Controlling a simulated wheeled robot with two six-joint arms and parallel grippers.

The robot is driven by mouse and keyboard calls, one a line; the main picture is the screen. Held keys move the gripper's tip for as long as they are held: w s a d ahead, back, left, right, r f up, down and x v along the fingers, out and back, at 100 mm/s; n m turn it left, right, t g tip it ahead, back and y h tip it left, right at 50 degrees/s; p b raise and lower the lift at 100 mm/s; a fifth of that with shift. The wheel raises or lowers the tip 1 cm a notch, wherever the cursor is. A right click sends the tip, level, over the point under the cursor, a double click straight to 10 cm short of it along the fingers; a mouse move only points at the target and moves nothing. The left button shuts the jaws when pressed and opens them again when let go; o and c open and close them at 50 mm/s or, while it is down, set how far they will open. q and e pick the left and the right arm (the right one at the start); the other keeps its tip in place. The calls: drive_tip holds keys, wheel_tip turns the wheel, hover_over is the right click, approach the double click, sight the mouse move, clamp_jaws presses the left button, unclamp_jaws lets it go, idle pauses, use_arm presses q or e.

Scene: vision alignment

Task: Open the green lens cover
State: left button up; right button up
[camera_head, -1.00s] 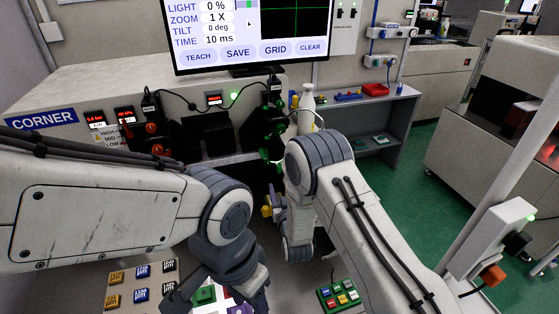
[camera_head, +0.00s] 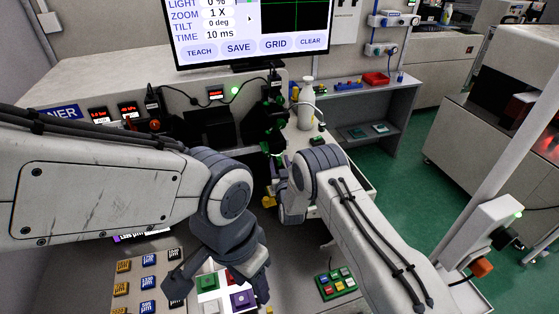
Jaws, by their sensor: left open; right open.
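Green parts (camera_head: 267,148) show on the dark vertical optical unit (camera_head: 262,122) below the monitor. They are small and dark, and I cannot tell which is the lens cover or whether it is open. My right gripper (camera_head: 279,188) is just below and in front of this unit, partly hidden by its own wrist; a gap between it and the green parts cannot be judged. My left gripper (camera_head: 217,284) is open and empty, low over a white board, with its fingers spread on either side of the coloured blocks.
The white board holds a green block (camera_head: 208,281) and a purple block (camera_head: 243,299). Labelled tiles (camera_head: 148,285) lie to the left. A button box (camera_head: 336,284) is at lower right. A white bottle (camera_head: 306,110) stands beside the unit. The monitor (camera_head: 250,30) is above.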

drive_tip(key=shift+w, duration=0.1)
clamp_jaws()
idle(1.5)
